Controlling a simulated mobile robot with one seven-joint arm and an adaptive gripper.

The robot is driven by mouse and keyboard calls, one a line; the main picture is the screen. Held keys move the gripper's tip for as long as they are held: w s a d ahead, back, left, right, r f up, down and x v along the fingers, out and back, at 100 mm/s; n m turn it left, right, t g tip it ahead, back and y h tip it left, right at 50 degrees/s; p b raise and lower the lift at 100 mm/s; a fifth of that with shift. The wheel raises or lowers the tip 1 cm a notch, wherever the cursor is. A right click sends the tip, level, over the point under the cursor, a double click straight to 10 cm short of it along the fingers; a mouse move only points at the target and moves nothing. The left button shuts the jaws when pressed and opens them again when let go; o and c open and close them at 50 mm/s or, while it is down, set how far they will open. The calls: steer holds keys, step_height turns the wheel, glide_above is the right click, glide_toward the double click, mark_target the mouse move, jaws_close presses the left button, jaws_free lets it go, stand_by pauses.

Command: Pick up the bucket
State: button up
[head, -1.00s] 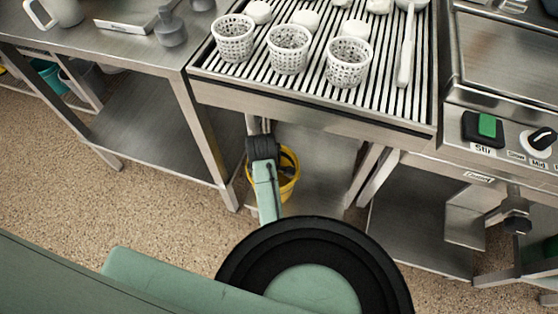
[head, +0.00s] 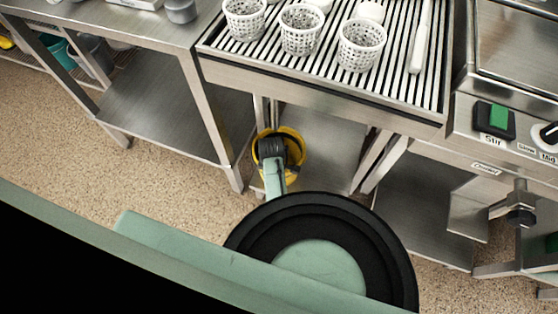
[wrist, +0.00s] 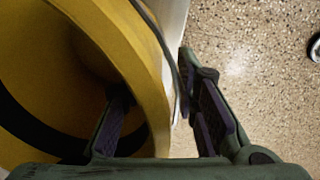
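The yellow bucket (head: 299,148) stands on or over the low shelf under the grill table in the head view, partly covered by my arm. In the wrist view the bucket (wrist: 115,35) fills the left side, with a dark band inside and a thin dark handle wire along its rim. My gripper (wrist: 158,90) is open across the bucket's wall. One finger is inside the bucket and the other is outside, to the right of the rim. A gap shows between the right finger and the wall. In the head view the fingers are hidden.
White perforated baskets (head: 301,30) stand on the ribbed grill surface above. A table leg (head: 212,120) is left of the bucket and the cooker (head: 500,60) is at right. Speckled floor (head: 150,180) is free at left.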

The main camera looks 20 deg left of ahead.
steer(key=shift+c, duration=0.4)
jaws_close()
stand_by(0.4)
